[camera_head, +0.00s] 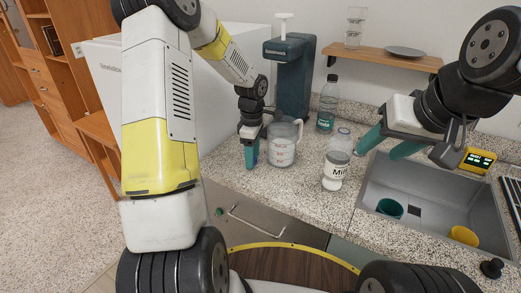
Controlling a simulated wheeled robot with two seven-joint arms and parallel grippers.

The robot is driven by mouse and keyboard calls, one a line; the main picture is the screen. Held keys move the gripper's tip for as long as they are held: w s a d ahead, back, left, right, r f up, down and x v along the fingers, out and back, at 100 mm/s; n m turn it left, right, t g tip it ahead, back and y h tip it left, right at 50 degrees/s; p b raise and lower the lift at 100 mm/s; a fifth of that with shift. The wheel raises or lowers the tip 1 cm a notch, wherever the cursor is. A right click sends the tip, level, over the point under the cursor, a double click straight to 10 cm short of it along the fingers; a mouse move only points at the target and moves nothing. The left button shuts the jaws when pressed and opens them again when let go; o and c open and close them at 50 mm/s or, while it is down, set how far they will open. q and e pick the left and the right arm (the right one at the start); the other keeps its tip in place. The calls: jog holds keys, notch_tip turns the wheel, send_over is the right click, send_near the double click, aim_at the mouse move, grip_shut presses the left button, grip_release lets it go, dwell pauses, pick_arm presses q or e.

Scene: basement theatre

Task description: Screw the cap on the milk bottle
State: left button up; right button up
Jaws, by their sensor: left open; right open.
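The milk bottle (334,172) stands upright on the speckled counter, left of the sink. Its lower part is white with a "Milk" label, and its upper part is clear. I cannot make out a separate cap in this view. My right gripper (383,148), with teal fingers, is open and empty, to the right of the bottle's upper part and over the sink's back left side. My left gripper (251,153) is open over the counter, left of the bottle, with a clear measuring jug (282,151) between them. Its fingers are seen nearly edge-on.
A clear bottle with a teal label (327,114) and a dark teal dispenser (290,80) stand at the back. The sink (424,184) holds a teal cup (390,208) and a yellow cup (463,235). A wooden shelf (385,60) hangs above. Counter in front of the jug is clear.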

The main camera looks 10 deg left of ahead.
pick_arm(q)
jog(key=shift+c, duration=0.2)
grip_shut()
jog(key=shift+r, duration=0.1)
notch_tip(320, 180, up, 10)
dwell(0.6)
